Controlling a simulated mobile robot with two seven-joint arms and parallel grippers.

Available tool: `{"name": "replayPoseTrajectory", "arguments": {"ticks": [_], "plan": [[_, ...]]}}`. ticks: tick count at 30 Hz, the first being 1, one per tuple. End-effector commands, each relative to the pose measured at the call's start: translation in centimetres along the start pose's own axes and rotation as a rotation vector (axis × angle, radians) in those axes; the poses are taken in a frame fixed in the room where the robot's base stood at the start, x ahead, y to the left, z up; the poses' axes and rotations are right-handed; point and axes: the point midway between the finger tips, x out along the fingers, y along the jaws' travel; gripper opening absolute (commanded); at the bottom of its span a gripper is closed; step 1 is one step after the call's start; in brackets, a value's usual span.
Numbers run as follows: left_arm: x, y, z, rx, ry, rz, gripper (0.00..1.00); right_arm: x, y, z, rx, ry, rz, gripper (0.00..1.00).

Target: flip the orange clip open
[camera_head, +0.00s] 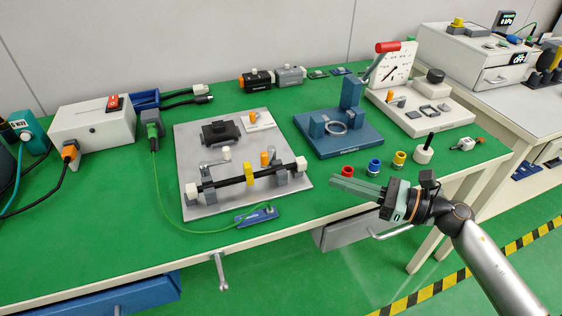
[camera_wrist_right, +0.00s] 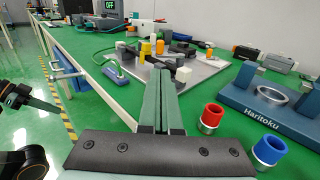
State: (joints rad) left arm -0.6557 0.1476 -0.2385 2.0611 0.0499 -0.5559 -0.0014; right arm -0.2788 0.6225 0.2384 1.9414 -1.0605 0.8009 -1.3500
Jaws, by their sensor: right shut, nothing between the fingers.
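A grey plate (camera_head: 200,207) carries a stand with a black rod, white end pieces and a yellow collar (camera_head: 249,175). An orange piece (camera_head: 264,158) stands upright just behind the rod. Another small orange piece (camera_head: 252,116) sits on a white block at the plate's back; I cannot tell which is the clip. In the right wrist view the orange piece (camera_wrist_right: 160,47) shows beyond my fingertips. My right gripper (camera_head: 335,182) is shut and empty, to the right of the plate and apart from it. Part of my left gripper (camera_wrist_right: 40,104) shows at the wrist view's left edge.
Red (camera_head: 347,171), blue (camera_head: 375,165) and yellow (camera_head: 399,158) rings stand near my right gripper. A blue fixture (camera_head: 345,142) is behind them. A blue tool (camera_head: 257,215) with a green cable lies at the plate's front edge. The green table is clear at front left.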

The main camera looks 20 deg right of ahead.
Motion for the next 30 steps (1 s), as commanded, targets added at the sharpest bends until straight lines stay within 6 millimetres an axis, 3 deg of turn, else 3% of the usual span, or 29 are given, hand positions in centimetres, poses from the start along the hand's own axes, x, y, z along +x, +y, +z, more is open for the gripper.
{"name": "replayPoseTrajectory", "arguments": {"ticks": [5, 18, 24, 30], "plan": [[-0.2, 0.1, -0.2, 0.000, 0.000, 0.001, 0.00, 2.3, 0.0, 0.2, -0.002, -0.003, 0.002, 0.00], [-0.8, 0.3, -1.0, -0.001, -0.001, 0.003, 0.00, 10.9, 0.0, 0.3, 0.001, -0.004, 0.000, 0.00], [-0.8, 0.3, -1.2, -0.002, 0.000, 0.005, 0.00, 13.1, 0.0, 0.1, -0.001, -0.002, -0.001, 0.00], [-0.8, 0.4, -1.2, -0.003, 0.001, 0.005, 0.00, 13.7, 0.0, 0.0, 0.000, 0.000, 0.000, 0.00]]}}
